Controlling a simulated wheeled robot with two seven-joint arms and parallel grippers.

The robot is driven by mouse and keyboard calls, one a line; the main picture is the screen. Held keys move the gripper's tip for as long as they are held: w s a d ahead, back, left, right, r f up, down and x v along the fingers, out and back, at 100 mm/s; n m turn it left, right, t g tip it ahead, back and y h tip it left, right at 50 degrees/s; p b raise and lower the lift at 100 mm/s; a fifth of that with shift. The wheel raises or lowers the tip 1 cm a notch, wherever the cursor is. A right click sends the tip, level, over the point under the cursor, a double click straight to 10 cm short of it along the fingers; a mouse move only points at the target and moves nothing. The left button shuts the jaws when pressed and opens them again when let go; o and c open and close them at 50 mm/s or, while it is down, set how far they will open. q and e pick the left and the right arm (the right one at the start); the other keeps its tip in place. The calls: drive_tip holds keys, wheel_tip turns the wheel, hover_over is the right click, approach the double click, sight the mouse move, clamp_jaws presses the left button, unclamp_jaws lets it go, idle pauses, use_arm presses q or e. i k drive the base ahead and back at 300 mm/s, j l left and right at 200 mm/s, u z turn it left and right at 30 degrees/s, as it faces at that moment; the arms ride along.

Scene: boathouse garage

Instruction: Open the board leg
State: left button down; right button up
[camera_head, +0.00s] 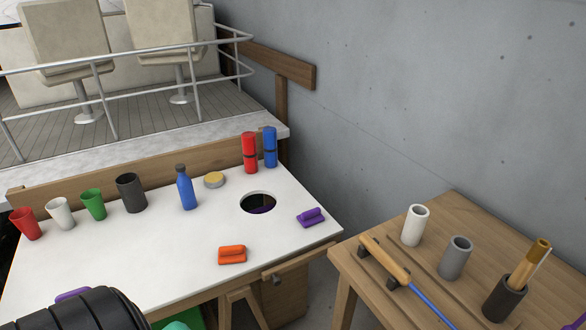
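The white board (140,260) is a flat top with a round dark hole (258,203). Wooden leg pieces (240,302) show under its front edge, partly cut off by the bottom of the picture. A wooden rail (310,255) with a small dark knob (276,279) runs along its right front edge. I cannot tell which piece is the board leg or whether it is folded. A black ribbed part, probably my arm, covers the lower left. Neither of my grippers shows.
Cups, a blue bottle (186,189), red (249,153) and blue (270,147) cylinders, and orange (232,255) and purple (311,217) blocks stand on the board. A wooden bench (455,215) with tubes and a wood-handled tool (385,259) is at right. A narrow gap separates them.

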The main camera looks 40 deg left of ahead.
sight(272, 272)
drive_tip(key=u, duration=1.2)
drive_tip(key=k+l+u, duration=0.4)
drive_tip(key=l+u, duration=0.15)
drive_tip(key=l, duration=0.15)
